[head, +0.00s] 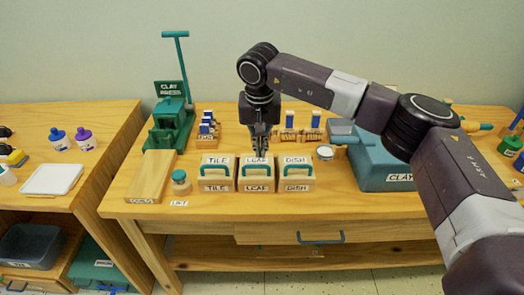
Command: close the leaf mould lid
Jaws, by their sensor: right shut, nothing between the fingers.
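The leaf mould (255,186) is a small wooden box labelled LEAF on its front, in the middle of a row of three alike on the workbench. Its lid (255,161) carries a second LEAF label and has a teal handle in front of it. I cannot tell the lid's exact angle. My right gripper (262,154) points down just over the lid's upper part, shut and empty, and hides part of its label. Whether it touches the lid is unclear. My left gripper is out of view.
The tile mould (214,185) and dish mould (296,184) stand close on either side. A green clay press (171,122) is at the back left, and a teal clay box (376,168) is at the right. The bench's front strip (240,208) is clear.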

